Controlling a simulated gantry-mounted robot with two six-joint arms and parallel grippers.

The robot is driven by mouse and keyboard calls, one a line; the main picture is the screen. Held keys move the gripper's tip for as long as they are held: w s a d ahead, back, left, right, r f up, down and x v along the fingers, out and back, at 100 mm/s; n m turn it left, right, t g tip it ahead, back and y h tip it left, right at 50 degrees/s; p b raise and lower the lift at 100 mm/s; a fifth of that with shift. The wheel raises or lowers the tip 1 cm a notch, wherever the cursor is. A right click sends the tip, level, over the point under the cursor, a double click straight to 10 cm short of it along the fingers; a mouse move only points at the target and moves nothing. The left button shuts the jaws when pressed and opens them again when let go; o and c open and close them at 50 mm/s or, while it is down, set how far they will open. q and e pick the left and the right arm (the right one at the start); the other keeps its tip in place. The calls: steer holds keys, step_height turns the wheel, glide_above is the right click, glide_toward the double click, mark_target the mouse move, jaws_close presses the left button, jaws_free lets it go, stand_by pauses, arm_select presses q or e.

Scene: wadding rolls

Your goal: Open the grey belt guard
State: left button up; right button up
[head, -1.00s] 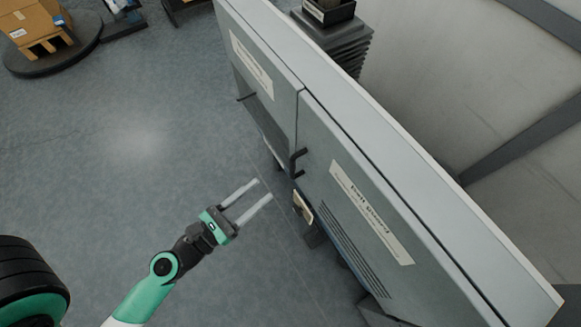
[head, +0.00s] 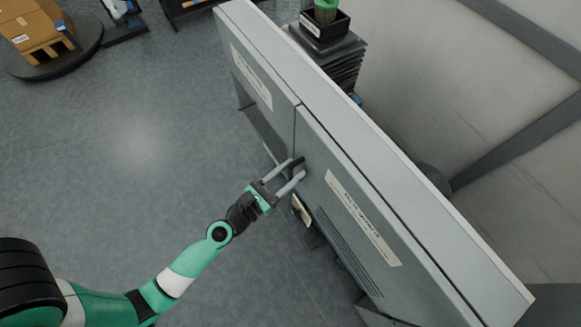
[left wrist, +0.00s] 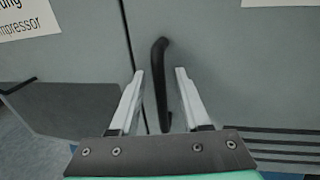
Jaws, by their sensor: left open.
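The grey belt guard (head: 345,215) is a flat panel with a label strip and dark vent slots, closed flush beside another grey panel. Its black bar handle (left wrist: 161,85) stands near the seam between the panels. In the head view the handle (head: 297,163) is partly hidden by my fingers. My left gripper (head: 291,178) is open, with one finger on each side of the handle. In the left wrist view the gripper (left wrist: 160,85) shows gaps between the handle and both fingers. My right gripper is not in view.
A second grey panel (head: 250,85) with a label adjoins the guard. A cardboard box (head: 35,28) sits on a dark round stand at the upper left. A black bin (head: 325,28) stands behind the machine.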

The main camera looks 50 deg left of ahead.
arm_select(q)
steer(key=shift+c, duration=0.4)
jaws_close()
stand_by(1.1)
